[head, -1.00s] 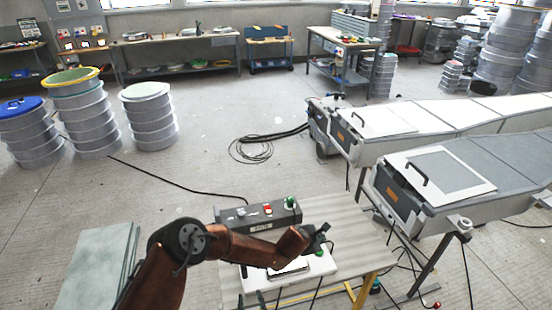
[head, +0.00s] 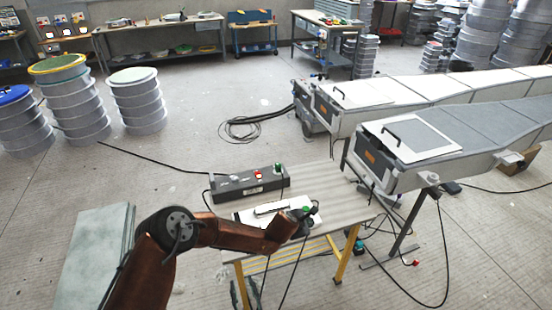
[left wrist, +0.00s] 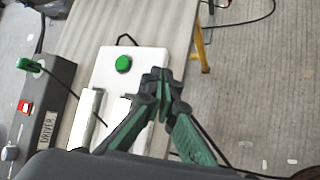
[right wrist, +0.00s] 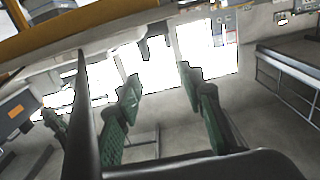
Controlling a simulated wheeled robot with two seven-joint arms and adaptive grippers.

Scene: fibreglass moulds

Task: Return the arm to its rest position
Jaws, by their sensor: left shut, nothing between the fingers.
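My left arm, copper-coloured, reaches in from the lower left in the head view. Its gripper (head: 312,209) is over the right end of a white box (head: 245,216) on the small worktable (head: 335,195). In the left wrist view my left gripper (left wrist: 163,82) is shut and empty. Its tips overlap the edge of the white box (left wrist: 140,62), which has a green button (left wrist: 123,64). I cannot tell whether they touch. My right gripper (right wrist: 163,88) shows only in the right wrist view, with its fingers apart and nothing between them.
A dark driver box (head: 232,186) with switches lies behind the white box. Long grey moulds (head: 400,165) on stands are to the right. Cables hang by the table and lie on the floor. A pale slab (head: 95,255) is at the lower left. Drum stacks (head: 70,100) stand further back.

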